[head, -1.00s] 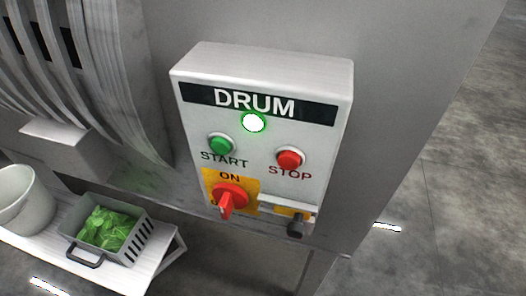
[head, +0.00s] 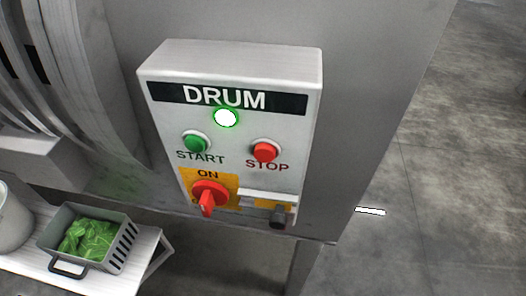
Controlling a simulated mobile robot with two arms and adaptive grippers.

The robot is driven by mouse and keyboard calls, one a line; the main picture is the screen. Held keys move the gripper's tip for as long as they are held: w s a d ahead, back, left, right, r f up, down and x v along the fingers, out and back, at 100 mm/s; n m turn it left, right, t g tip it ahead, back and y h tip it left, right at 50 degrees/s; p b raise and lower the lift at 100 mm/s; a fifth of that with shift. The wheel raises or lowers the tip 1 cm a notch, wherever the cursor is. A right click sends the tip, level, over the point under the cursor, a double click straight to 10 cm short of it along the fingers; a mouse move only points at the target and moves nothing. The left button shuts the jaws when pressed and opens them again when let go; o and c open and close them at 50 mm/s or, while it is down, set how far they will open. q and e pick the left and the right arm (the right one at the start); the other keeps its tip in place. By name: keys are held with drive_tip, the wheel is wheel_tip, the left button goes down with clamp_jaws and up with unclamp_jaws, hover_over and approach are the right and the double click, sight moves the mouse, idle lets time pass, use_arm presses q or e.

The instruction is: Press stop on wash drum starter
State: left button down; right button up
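The drum starter box (head: 170,115) is a light grey box labelled DRUM on the side of the grey machine. Its red STOP button (head: 265,152) sits at the right, above the STOP label. The green START button (head: 196,143) sits to its left. The indicator lamp (head: 225,118) above them glows white with a green rim. Below is a red rotary switch (head: 208,194) on a yellow plate, its handle pointing down, with ON above it. Neither of my grippers shows in the head view.
A dark knob or plug (head: 279,216) sticks out below a small ledge at the box's lower right. A grey crate of green leaves (head: 127,249) stands on a white bench (head: 150,247) at lower left, beside a pale bucket (head: 12,222). Open floor lies to the right.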

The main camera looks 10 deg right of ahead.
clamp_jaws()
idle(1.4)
